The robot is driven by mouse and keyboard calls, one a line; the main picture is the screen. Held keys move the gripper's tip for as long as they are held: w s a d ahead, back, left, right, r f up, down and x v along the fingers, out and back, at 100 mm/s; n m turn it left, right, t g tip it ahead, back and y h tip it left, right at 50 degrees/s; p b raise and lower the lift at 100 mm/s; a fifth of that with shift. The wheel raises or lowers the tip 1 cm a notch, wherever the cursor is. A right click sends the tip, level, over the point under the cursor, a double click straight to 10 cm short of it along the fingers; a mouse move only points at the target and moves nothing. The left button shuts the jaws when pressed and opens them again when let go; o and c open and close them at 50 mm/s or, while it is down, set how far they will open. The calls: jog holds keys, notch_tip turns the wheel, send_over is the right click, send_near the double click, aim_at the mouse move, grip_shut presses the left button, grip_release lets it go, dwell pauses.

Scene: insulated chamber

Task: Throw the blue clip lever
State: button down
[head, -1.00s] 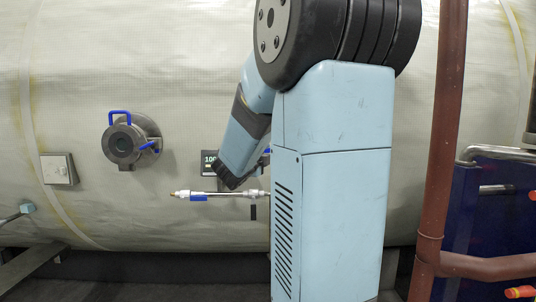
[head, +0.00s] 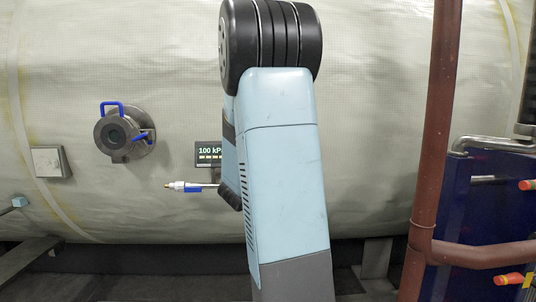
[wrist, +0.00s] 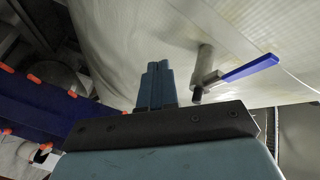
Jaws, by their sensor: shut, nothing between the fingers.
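In the wrist view a blue lever (wrist: 250,68) sticks out to the right from a metal stem (wrist: 205,68) on the pale insulated wall. My gripper (wrist: 157,70) is shut and empty, left of the stem and apart from the lever. I cannot tell how far it is from the wall. I cannot tell which blue part is the clip lever.
A thin probe with a blue part (head: 192,187) stands out left of my arm, below a pressure display (head: 209,152). A brown pipe (head: 437,150) rises at the right, before a blue panel (head: 485,210). A grey box (head: 50,162) sits on the wall at left.

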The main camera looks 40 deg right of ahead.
jog(key=s+d+f+n+g+h, duration=0.4)
jog(key=d+f+n, duration=0.4)
jog(key=f+n, duration=0.55)
jog(key=w+a+r+m+t+y, duration=0.1)
jog(key=a+r+m+t+y, duration=0.3)
jog(key=m+t, duration=0.85)
jog(key=w+a+r+m+t+y, duration=0.15)
jog(key=a+r+m+t, duration=0.5)
jog(key=m, duration=1.15)
jog(key=w+d+r+t, duration=0.1)
jog(key=w+d+r, duration=0.3)
jog(key=r, duration=0.6)
jog(key=shift+w+d, duration=0.35)
jog(key=shift+w, duration=0.7)
jog(key=shift+d+m, duration=0.15)
jog(key=shift+m, duration=0.25)
